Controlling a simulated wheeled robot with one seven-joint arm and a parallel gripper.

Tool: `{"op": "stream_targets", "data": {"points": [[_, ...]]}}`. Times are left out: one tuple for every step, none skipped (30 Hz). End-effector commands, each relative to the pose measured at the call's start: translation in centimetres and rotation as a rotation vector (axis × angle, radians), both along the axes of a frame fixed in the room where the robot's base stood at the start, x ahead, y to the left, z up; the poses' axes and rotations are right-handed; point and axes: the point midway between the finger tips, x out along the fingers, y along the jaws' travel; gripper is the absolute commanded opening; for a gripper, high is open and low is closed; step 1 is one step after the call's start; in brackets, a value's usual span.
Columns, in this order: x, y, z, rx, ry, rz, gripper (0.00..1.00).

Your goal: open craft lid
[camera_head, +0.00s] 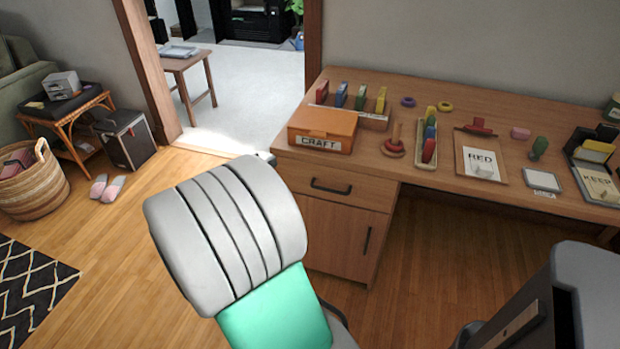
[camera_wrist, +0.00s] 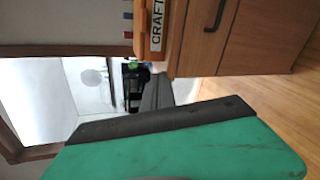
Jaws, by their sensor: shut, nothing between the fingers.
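The orange craft box (camera_head: 318,142) stands at the near left corner of the wooden desk, its white CRAFT label facing me. Its flat orange lid (camera_head: 323,121) lies shut on top. In the wrist view the box (camera_wrist: 145,30) shows sideways at the top, partly cut off by the frame. My gripper (camera_wrist: 157,91) shows as a dark narrow shape below the box in the wrist view; it is shut and empty, apart from the box. In the head view my arm link hides most of it; only a small dark tip shows left of the desk corner.
The desk (camera_head: 450,115) has a drawer with a dark handle (camera_head: 330,186). A rack of coloured blocks (camera_head: 350,115) stands just behind the box, and a red ring stacker (camera_head: 394,140) to its right. Open floor lies left of the desk, by the doorway.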

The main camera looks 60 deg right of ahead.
Motion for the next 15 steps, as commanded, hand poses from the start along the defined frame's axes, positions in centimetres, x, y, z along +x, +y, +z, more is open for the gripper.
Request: {"op": "stream_targets", "data": {"points": [[-2.8, -3.1, -4.7, -0.171, 0.214, -0.006, 0.0], [-4.0, -4.4, -5.0, -0.273, 0.351, -0.002, 0.0], [-5.2, -5.5, -5.4, -0.389, 0.527, 0.005, 0.0], [-5.9, -6.0, -5.6, -0.462, 0.652, 0.01, 0.0], [-6.4, -6.3, -5.9, -0.524, 0.766, 0.016, 0.0], [-6.8, -6.5, -6.2, -0.589, 0.895, 0.025, 0.0], [-6.9, -6.6, -6.4, -0.628, 0.973, 0.033, 0.0], [-7.0, -6.6, -6.5, -0.657, 1.036, 0.037, 0.0], [-7.0, -6.6, -6.5, -0.687, 1.098, 0.043, 0.0], [-7.0, -6.7, -6.4, -0.7, 1.128, 0.045, 0.0], [-7.0, -6.8, -6.2, -0.709, 1.147, 0.047, 0.0], [-7.0, -7.1, -5.9, -0.715, 1.157, 0.047, 0.0], [-6.9, -7.3, -5.6, -0.714, 1.16, 0.047, 0.0], [-6.9, -7.7, -5.4, -0.713, 1.158, 0.047, 0.0], [-6.8, -8.3, -5.2, -0.712, 1.157, 0.046, 0.0]]}}
